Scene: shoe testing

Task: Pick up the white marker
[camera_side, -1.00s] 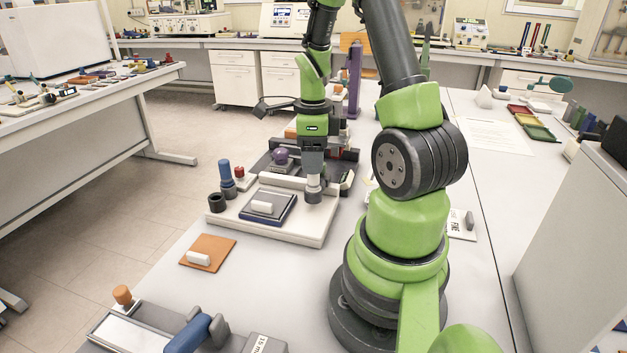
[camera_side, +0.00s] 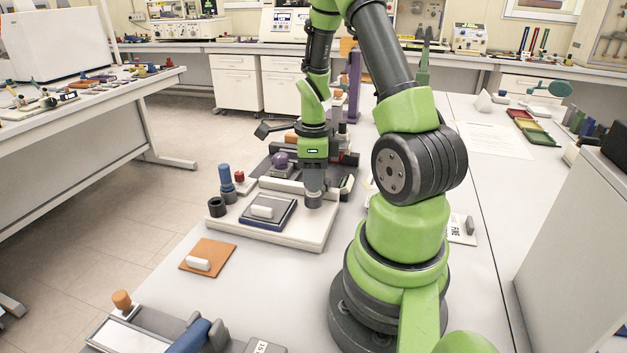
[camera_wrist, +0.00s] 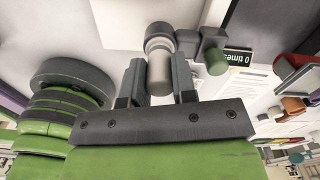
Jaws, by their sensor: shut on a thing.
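My gripper (camera_side: 314,182) is low over the right part of the white board (camera_side: 290,235) in the side view. In the wrist view my gripper (camera_wrist: 159,75) has its two dark fingers on either side of a short, pale grey-white cylinder, which I take to be the white marker (camera_wrist: 159,68). The fingers are shut on it. Its far end has a rounder, wider grey part with a pale band. In the side view the fingers and the marker's lower end merge, so I cannot tell whether it touches the board.
A dark blue pad (camera_side: 268,222) with a small white block (camera_side: 262,211) lies left of my gripper on the board. A black cup (camera_side: 217,206) and blue-topped peg (camera_side: 226,177) stand at its left. An orange pad (camera_side: 208,250) with another white block (camera_side: 198,263) lies nearer.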

